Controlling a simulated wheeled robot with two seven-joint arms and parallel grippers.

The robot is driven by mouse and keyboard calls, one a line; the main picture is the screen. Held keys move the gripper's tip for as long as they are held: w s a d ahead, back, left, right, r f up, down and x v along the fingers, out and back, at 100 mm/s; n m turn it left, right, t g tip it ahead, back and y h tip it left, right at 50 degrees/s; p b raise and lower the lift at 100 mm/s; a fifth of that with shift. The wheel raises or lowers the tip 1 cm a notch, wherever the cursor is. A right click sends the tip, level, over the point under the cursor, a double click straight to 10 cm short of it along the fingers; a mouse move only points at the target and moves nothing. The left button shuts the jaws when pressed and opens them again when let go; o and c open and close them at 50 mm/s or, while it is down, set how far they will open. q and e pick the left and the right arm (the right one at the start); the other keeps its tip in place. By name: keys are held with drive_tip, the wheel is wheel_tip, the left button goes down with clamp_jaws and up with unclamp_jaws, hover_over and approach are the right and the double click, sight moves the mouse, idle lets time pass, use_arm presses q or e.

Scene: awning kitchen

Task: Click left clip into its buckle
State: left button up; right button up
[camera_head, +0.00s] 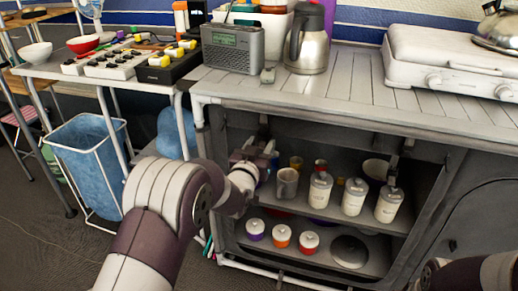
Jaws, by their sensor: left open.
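A small dark strap piece (264,126) hangs at the upper left of the cabinet's (330,112) open front. It looks like part of the left clip fastening, but clip and buckle are too small to tell apart. My left gripper (266,152) is open just below it, at the left side of the opening. Its fingertips are small and partly blend with the shelf items, so contact cannot be told. A similar dark strap piece (407,146) hangs at the right of the opening. Only part of my right arm shows at the bottom right; its gripper is not visible.
White jars (354,198) and a grey mug (287,183) stand on the upper shelf, close right of my left gripper. Small lidded jars (281,236) and a dark bowl (350,251) are below. A radio (232,48) and a steel jug (307,42) stand on the countertop.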

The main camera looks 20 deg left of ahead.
use_arm(q)
drive_tip(key=s+p, duration=0.4)
drive_tip(key=s, duration=0.8)
drive_tip(key=shift+s+a, duration=0.2)
drive_tip(key=shift+s, duration=0.15)
